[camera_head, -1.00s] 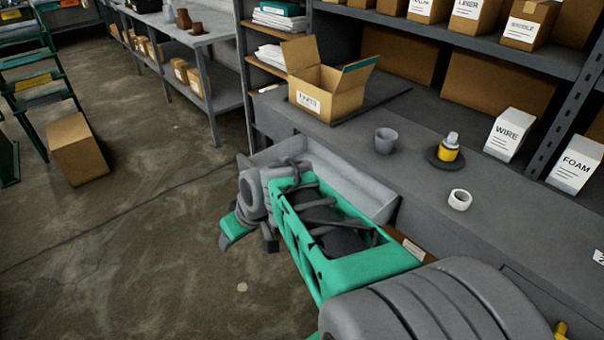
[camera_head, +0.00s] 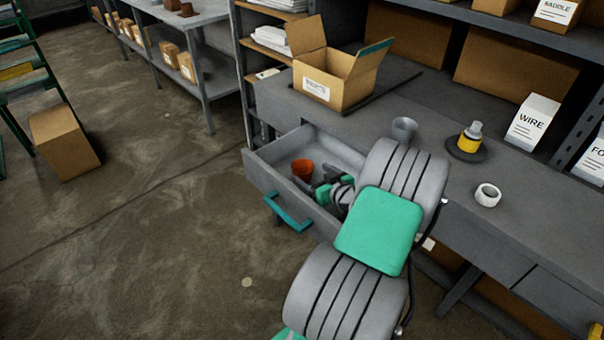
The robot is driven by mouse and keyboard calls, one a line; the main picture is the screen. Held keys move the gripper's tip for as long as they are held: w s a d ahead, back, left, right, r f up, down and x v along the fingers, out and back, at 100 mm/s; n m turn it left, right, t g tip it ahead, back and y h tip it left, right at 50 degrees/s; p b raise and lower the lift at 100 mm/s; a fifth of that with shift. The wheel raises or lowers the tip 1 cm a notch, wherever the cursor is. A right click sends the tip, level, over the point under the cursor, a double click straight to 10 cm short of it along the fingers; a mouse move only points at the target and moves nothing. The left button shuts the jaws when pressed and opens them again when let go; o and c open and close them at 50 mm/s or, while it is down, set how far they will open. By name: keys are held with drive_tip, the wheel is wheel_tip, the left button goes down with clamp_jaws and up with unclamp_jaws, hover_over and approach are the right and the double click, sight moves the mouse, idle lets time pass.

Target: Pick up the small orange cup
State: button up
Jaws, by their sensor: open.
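The small orange cup (camera_head: 302,169) stands inside the open grey drawer (camera_head: 266,178), near its left end. The drawer has a teal handle (camera_head: 288,213) on its front. My gripper (camera_head: 312,183) is down in the drawer, just right of the cup and close to it. Its dark fingers are open, and the cup is not seen between them. Whether a finger touches the cup cannot be told. My arm hides the right part of the drawer.
On the bench above the drawer are an open cardboard box (camera_head: 336,87), a grey cup (camera_head: 404,129), a yellow bottle (camera_head: 469,137) on a dark disc, a white ring (camera_head: 487,195) and a WIRE box (camera_head: 532,122).

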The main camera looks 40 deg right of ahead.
sight(298, 164)
drive_tip(key=x, duration=0.6)
drive_tip(key=shift+w+p, duration=0.2)
drive_tip(key=shift+p, duration=0.15)
drive_tip(key=shift+a, duration=0.1)
drive_tip(key=shift+c, duration=0.2)
drive_tip(key=c, duration=1.3)
